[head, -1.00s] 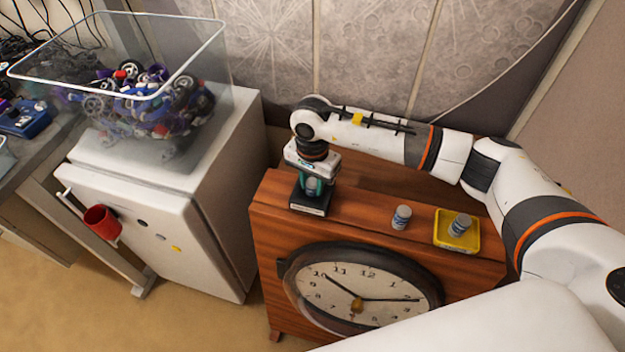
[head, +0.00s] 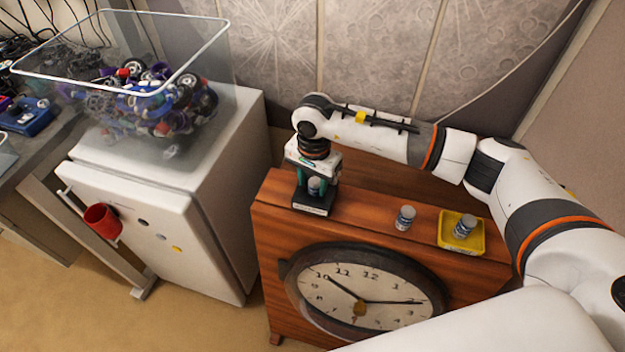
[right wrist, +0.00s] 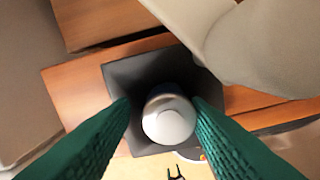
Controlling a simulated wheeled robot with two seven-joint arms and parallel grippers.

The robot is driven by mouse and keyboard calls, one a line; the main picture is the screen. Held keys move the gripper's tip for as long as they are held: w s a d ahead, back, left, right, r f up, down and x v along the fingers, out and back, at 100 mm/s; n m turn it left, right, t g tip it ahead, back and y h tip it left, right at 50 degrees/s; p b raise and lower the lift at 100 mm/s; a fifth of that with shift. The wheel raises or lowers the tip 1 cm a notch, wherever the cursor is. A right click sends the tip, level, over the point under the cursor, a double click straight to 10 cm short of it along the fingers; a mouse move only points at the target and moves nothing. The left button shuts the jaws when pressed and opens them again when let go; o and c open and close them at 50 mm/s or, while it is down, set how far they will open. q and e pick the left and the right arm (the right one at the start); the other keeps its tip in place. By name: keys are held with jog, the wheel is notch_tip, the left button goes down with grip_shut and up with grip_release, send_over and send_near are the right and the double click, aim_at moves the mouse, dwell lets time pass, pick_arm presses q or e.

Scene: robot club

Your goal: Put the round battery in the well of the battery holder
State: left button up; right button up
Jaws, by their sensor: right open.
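A round battery (head: 314,187), grey with a pale end, stands upright in the black battery holder (head: 314,208) on top of the wooden clock cabinet. In the right wrist view the battery (right wrist: 168,118) stands within the dark holder (right wrist: 125,72), its near end facing the camera. My right gripper (head: 315,188) points down over the holder, open, with a green finger on each side of the battery. The lower end of the battery and the well's floor are hidden. My left gripper is not in view.
Another battery (head: 404,217) stands on the cabinet top (head: 365,210), right of the holder. A yellow tray (head: 447,240) farther right holds a similar battery (head: 464,227). A white fridge (head: 150,215) with a clear bin (head: 215,62) of parts stands left.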

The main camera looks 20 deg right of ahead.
aim_at(315, 182)
jog(key=shift+s+d+f, duration=0.2)
jog(key=shift+s+f, duration=0.3)
jog(key=shift+f, duration=0.25)
jog(key=shift+r+p, duration=0.45)
jog(key=shift+p, duration=0.2)
jog(key=shift+w+r, duration=0.2)
jog(key=shift+r, duration=0.2)
notch_tip(315, 182, up, 12)
jog(key=b, duration=0.3)
jog(key=shift+w, duration=0.1)
